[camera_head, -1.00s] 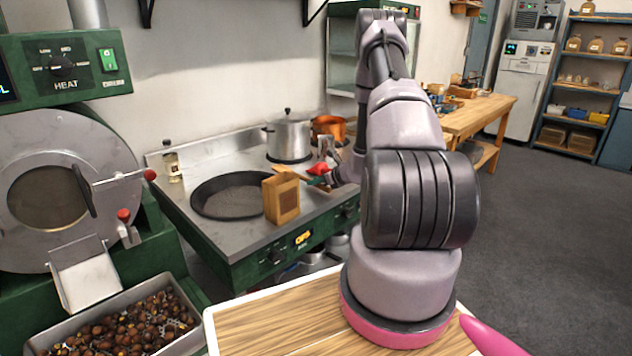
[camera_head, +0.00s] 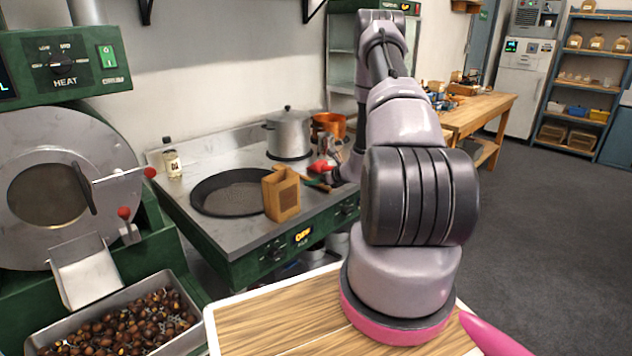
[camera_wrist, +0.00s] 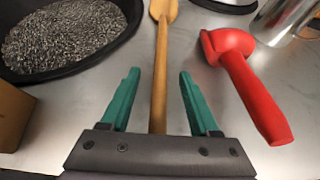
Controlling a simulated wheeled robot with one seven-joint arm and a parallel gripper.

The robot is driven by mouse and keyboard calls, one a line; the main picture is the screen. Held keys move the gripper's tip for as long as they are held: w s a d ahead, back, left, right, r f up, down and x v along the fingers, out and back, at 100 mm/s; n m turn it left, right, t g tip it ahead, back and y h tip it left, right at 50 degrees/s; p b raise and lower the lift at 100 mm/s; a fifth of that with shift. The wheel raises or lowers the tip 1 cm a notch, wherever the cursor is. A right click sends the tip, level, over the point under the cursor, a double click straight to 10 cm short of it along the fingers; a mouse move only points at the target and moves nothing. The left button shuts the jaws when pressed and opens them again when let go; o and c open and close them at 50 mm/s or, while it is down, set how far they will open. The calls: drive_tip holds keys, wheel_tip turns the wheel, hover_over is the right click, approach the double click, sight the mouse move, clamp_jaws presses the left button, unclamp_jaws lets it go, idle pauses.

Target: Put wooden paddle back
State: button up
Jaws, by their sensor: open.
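The wooden paddle (camera_wrist: 160,65) lies on the steel worktop in the wrist view, with its handle running between my fingers and its broader end at the top edge. My gripper (camera_wrist: 158,75) is open, with one green finger on each side of the handle and a gap on both sides. In the head view my gripper (camera_head: 318,184) is small, low over the worktop just right of an open-topped wooden box (camera_head: 281,196). The box also shows at the left edge of the wrist view (camera_wrist: 12,115). The paddle's near end is hidden behind my gripper's body.
A black pan (camera_head: 234,207) of dark grains is left of the paddle. A red scoop (camera_wrist: 250,85) lies close on the right. A bottle (camera_head: 172,164) stands at the back left.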

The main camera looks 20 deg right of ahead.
drive_tip(key=v, duration=1)
drive_tip(key=shift+s+d+r, duration=0.15)
drive_tip(key=shift+s+r, duration=0.05)
drive_tip(key=shift+s, duration=0.1)
drive_tip(key=s+a+r+n+g+y, duration=0.25)
drive_tip(key=a+r+n, duration=0.55)
drive_tip(key=r, duration=0.4)
drive_tip(key=s+a+r+n+g+y, duration=0.25)
drive_tip(key=a+r+n, duration=0.25)
drive_tip(key=a+r, duration=0.65)
drive_tip(key=s+a+r+n+h, duration=0.1)
drive_tip(key=s+r+n+h, duration=0.2)
drive_tip(key=s+r+n, duration=0.4)
drive_tip(key=s+a+r+n+h, duration=0.1)
drive_tip(key=s+r+n+h, duration=0.3)
drive_tip(key=s+r+n, duration=0.4)
drive_tip(key=s, duration=0.7)
drive_tip(key=shift+s+t, duration=0.4)
drive_tip(key=shift+r, duration=0.1)
